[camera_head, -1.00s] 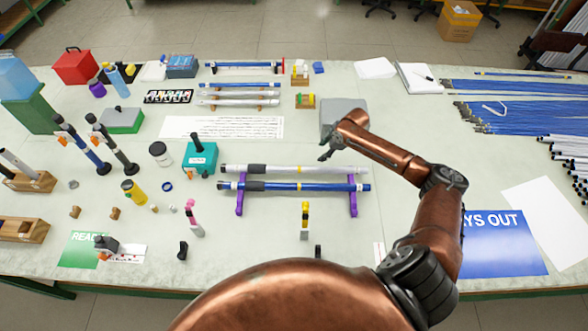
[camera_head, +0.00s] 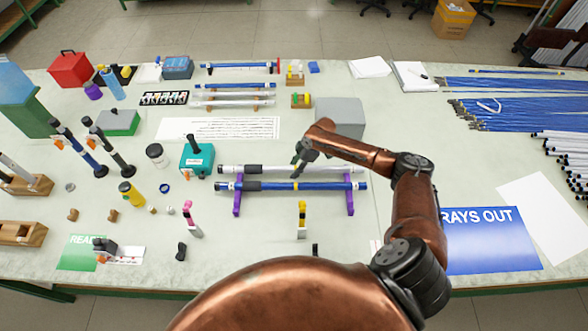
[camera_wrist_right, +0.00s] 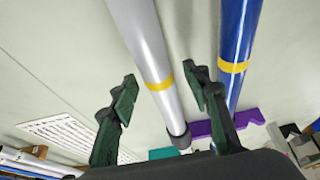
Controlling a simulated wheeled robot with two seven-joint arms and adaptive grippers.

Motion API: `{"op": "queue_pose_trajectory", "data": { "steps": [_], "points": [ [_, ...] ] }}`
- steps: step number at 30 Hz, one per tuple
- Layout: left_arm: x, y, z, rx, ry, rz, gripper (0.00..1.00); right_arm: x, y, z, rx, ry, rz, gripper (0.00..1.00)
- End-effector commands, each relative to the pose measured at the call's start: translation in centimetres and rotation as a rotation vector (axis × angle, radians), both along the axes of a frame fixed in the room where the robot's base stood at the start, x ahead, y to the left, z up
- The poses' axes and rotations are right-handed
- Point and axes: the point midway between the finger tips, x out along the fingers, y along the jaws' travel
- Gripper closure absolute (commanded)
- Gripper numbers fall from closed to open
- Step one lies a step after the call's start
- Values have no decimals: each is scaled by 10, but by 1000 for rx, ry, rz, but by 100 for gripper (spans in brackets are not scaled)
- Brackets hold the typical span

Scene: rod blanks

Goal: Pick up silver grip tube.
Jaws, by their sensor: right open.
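The silver grip tube (camera_head: 262,169) lies level across the purple stand (camera_head: 237,205), with a dark grip near its left end and a yellow band near its middle. A blue tube (camera_head: 325,186) with a similar dark grip and yellow band lies parallel on the near side. My right gripper (camera_head: 298,164) is over the silver tube's middle. In the right wrist view, the open jaws (camera_wrist_right: 160,80) straddle the silver tube (camera_wrist_right: 138,35) near its yellow band; contact cannot be judged. The blue tube (camera_wrist_right: 238,35) is outside the jaws. My left gripper is not in view.
A grey box (camera_head: 340,113) stands just behind my right arm. A teal box (camera_head: 197,160) stands left of the stand. A small upright yellow-topped item (camera_head: 302,218) stands in front. Bundled blue rods (camera_head: 520,105) lie at the right.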

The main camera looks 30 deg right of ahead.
Motion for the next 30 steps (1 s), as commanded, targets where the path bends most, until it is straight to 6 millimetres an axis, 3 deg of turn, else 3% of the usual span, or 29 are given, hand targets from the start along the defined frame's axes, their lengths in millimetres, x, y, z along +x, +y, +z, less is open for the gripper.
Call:
{"op": "queue_pose_trajectory", "data": {
  "steps": [5, 24, 30],
  "points": [
    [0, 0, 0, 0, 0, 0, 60, 0, 0, 0, 0, 0, 0, 56],
    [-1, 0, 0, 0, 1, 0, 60, 0, 0, 0, 0, 0, 0, 100],
    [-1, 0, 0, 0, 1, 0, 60, 0, 0, 0, 0, 0, 0, 100]
  ]
}}
